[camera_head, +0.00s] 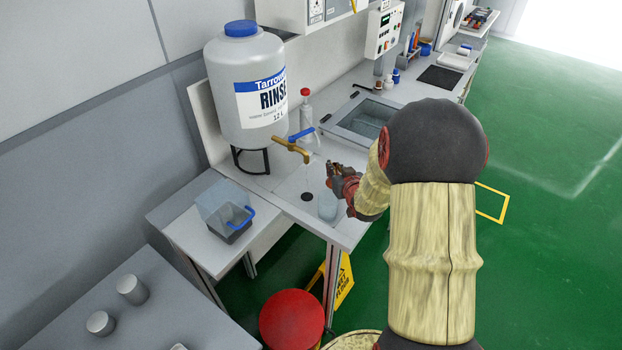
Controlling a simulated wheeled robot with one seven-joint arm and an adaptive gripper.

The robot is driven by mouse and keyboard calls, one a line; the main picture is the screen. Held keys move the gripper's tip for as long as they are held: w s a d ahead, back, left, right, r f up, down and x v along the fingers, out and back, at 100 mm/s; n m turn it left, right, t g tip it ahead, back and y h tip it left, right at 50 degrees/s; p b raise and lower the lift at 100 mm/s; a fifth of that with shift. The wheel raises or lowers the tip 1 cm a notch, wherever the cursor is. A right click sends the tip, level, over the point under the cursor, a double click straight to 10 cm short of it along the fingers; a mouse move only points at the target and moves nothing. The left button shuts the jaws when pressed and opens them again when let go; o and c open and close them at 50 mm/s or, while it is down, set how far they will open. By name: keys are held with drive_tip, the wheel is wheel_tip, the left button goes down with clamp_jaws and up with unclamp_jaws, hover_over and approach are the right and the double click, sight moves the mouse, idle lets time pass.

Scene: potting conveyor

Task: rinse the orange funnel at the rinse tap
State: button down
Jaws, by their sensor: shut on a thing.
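My gripper (333,170) is over the rinse counter, to the right of and a little below the brass rinse tap (291,149) in the picture. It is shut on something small. A bit of orange-brown shows at the fingertips and may be the orange funnel; its shape is too small and too hidden to make out. No other orange funnel is visible. The tap has a blue lever and sits low on the large white rinse tank (246,85), which has a blue cap.
A dark drain hole (307,197) and a pale clear vessel (327,206) are on the counter. A red-topped bottle (305,103) stands behind the tap. A clear bin (222,206) is at left, a sunken basin (365,122) behind. A red stool (292,318) and yellow sign (343,284) stand below.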

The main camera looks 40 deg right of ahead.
drive_tip(key=s+d+r+p, duration=0.3)
drive_tip(key=r+p, duration=0.1)
drive_tip(key=shift+s+d, duration=0.15)
drive_tip(key=shift+d, duration=0.2)
idle(0.4)
idle(0.7)
